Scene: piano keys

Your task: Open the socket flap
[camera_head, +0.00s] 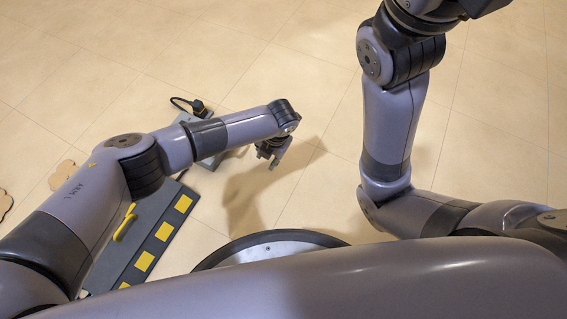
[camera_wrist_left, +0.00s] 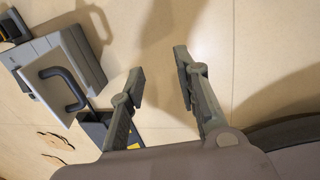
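The grey socket box (camera_head: 208,161) stands on the floor in the head view, mostly hidden under my left forearm. In the left wrist view it shows at the left edge, with a pale flap (camera_wrist_left: 45,74) that carries a black handle (camera_wrist_left: 74,104). The flap looks down over the box, but I cannot tell for sure. My left gripper (camera_head: 272,156) is to the right of the box, apart from it. Its fingers also show in the left wrist view (camera_wrist_left: 160,66), spread with nothing between them. My right gripper is out of view.
A black plug with a cable (camera_head: 197,106) is at the box's far side. A dark board with yellow squares (camera_head: 163,231) and a yellow handle (camera_head: 124,222) lies below my left arm. Brown flat pieces (camera_head: 62,175) lie at the left. The tiled floor right of my gripper is clear.

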